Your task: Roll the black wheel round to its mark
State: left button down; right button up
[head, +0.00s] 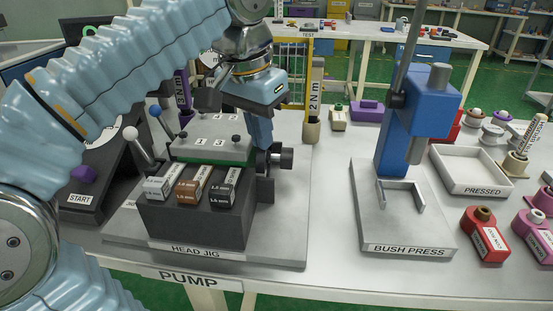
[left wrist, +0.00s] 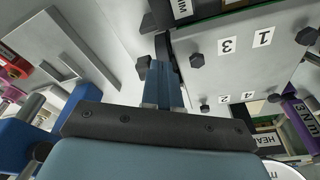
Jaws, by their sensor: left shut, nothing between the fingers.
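The black wheel (head: 262,163) is on the right side of the head jig (head: 200,218), with a black knob (head: 286,158) sticking out to the right. My left gripper (head: 260,140) points down at the wheel, its blue fingers shut and empty. They hide part of the wheel; I cannot tell whether they touch it. In the left wrist view the closed fingertips (left wrist: 160,72) are close beside the dark wheel (left wrist: 168,48), with the knob (left wrist: 143,65) on their left. I cannot make out the wheel's mark. My right gripper is not in view.
The jig's plate (head: 212,127) has black knobs on top. Labelled blocks (head: 193,188) sit in front. A ball-topped lever (head: 131,133) stands left. The blue bush press (head: 415,120) and the white pressed tray (head: 475,170) are right. Bare table lies between jig and press.

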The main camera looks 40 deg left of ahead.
pick_arm(q)
jog(key=shift+r, duration=0.1)
jog(key=shift+w+p+v, duration=0.25)
jog(key=shift+p+v, duration=0.9)
jog(key=shift+p, duration=0.15)
jog(key=shift+w+v, duration=0.25)
jog(key=shift+v, duration=1)
jog(key=w+a+m, duration=0.1)
jog(key=m, duration=0.1)
jog(key=w+a+m+t+h, duration=0.1)
jog(key=w+m, duration=0.1)
jog(key=w+a+f+m+h, duration=0.1)
jog(key=w+m, duration=0.1)
jog(key=shift+a+f+t, duration=0.1)
jog(key=shift+t, duration=0.2)
jog(key=shift+f+b, duration=0.55)
jog(key=shift+f, duration=0.15)
jog(key=shift+w+f+b, duration=0.1)
jog(key=shift+f+b, duration=0.25)
jog(key=shift+f, duration=0.15)
